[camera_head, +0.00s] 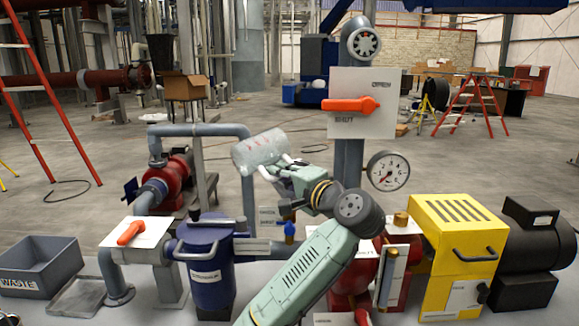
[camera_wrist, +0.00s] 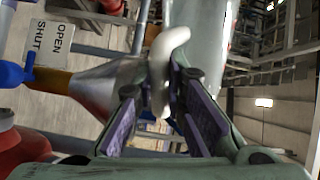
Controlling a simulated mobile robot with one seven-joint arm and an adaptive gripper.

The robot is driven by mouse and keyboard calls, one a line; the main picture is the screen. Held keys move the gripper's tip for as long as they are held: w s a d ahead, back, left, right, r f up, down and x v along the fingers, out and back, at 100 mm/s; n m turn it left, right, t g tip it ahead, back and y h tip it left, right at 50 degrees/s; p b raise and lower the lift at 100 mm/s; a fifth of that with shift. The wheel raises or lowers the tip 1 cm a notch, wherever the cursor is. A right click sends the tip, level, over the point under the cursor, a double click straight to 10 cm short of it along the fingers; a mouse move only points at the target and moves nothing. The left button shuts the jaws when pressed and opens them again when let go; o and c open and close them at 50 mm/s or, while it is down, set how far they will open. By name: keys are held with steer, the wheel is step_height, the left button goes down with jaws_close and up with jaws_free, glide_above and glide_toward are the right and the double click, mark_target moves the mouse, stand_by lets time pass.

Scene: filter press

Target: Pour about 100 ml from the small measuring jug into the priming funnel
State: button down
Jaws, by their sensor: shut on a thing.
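The small measuring jug (camera_head: 258,150) is clear with red marks and is tipped well over in the head view. My gripper (camera_head: 284,170) is shut on its pale handle. In the wrist view the handle (camera_wrist: 164,62) stands between the fingers of my gripper (camera_wrist: 158,88), with the clear jug wall (camera_wrist: 203,30) beyond. The priming funnel, a grey metal cone (camera_wrist: 92,90), shows left of the fingers in the wrist view, joined to a brass fitting. In the head view I cannot make out the funnel; my arm covers that area. The liquid level and any stream cannot be told.
A blue valve handle (camera_head: 290,230) sits below the jug. A white OPEN/SHUT panel with an orange lever (camera_head: 350,104) and a gauge (camera_head: 388,171) stand close right. A blue strainer pot (camera_head: 210,268) and grey pipes lie left; a yellow guard (camera_head: 458,235) lies right.

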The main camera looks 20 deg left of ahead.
steer(key=shift+d+r, duration=0.1)
steer(key=f+n+b, duration=0.1)
steer(key=b, duration=0.1)
steer(key=f+n+b, duration=0.1)
steer(key=n, duration=0.1)
steer(key=shift+s+a+t+b, duration=0.2)
steer(key=shift+s+t+b, duration=0.1)
steer(key=shift+b, duration=0.05)
steer(key=shift+w+r, duration=0.15)
steer(key=shift+r, duration=0.05)
steer(key=shift+w+d+r+n, duration=0.1)
steer(key=shift+r+n, duration=0.45)
steer(key=shift+n, duration=0.35)
stand_by(0.6)
